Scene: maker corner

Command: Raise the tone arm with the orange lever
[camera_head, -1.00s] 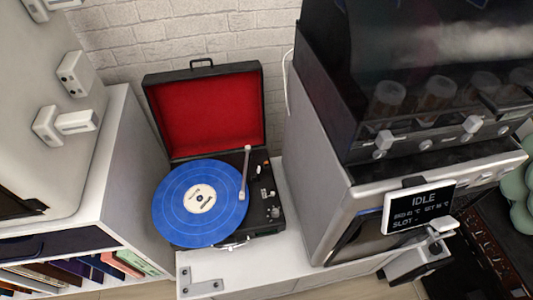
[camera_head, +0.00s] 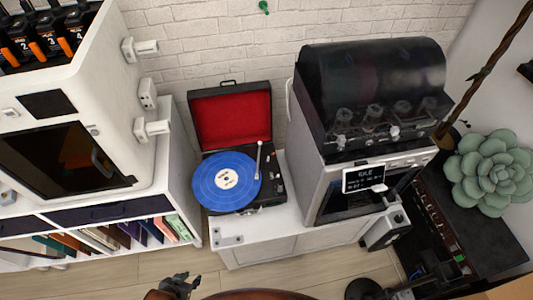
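The record player (camera_head: 234,150) stands open on a white cabinet, its red-lined lid raised at the back. A blue record (camera_head: 226,181) lies on the platter. The pale tone arm (camera_head: 258,162) runs along the record's right side; whether it touches the record is too small to tell. Small controls (camera_head: 279,172) sit on the deck right of it; I cannot clearly make out the orange lever. My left gripper (camera_head: 180,284) shows small and dark at the bottom edge, well in front of and below the player; its finger opening is unclear. I cannot identify my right gripper.
A machine with a dark hood (camera_head: 370,100) and small screen (camera_head: 363,178) stands close right of the player. A white shelf with books (camera_head: 130,232) is on the left. A brown curved surface (camera_head: 235,295) shows at the bottom. Wooden floor lies before the cabinet.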

